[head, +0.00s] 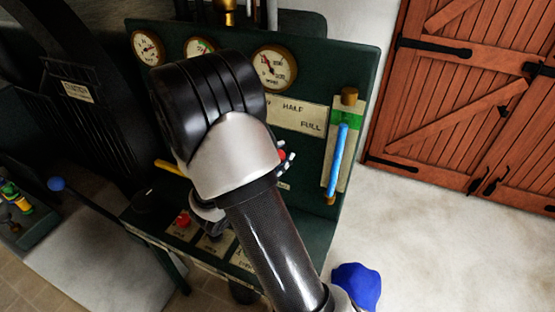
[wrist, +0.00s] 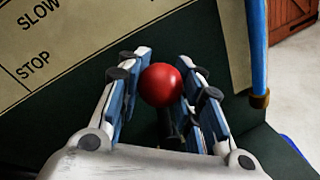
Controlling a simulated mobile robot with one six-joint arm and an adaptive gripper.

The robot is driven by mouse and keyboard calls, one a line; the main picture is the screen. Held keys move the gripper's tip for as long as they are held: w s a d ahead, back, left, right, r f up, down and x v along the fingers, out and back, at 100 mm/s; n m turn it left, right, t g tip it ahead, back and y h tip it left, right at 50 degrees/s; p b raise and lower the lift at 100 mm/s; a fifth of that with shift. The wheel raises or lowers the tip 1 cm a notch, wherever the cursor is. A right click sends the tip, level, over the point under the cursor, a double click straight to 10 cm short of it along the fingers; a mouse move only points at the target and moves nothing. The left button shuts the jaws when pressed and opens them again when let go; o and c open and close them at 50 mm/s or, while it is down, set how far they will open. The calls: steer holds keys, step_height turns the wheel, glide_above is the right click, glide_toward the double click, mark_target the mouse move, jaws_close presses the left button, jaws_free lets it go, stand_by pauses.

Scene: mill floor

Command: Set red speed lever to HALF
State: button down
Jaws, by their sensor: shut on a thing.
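The red lever's round knob (wrist: 161,85) sits between the fingers of my gripper (wrist: 165,78) in the wrist view, and the gripper is shut on it. Its dark shaft shows just below the knob. In the head view only a bit of the red knob (head: 282,155) shows past my arm, beside the fingertips (head: 288,158). The cream speed plate (head: 300,116) reads HALF and FULL there; in the wrist view the plate (wrist: 75,55) reads SLOW and STOP at left. Which mark the lever lines up with cannot be told.
A blue gauge tube (head: 337,160) with brass ends stands right of the plate. Round dials (head: 273,68) line the panel top. A red button (head: 183,219) sits on the lower ledge. A yellow handle (head: 168,167) and blue-knobbed lever (head: 57,184) are left.

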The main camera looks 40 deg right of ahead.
steer(key=shift+w+a, duration=0.15)
steer(key=shift+w, duration=0.1)
steer(key=c, duration=1.4)
jaws_free()
steer(key=shift+a, duration=0.2)
steer(key=shift+c, duration=0.2)
steer(key=o, duration=0.3)
steer(key=shift+d, duration=0.1)
steer(key=shift+o, duration=0.2)
steer(key=v, duration=1.2)
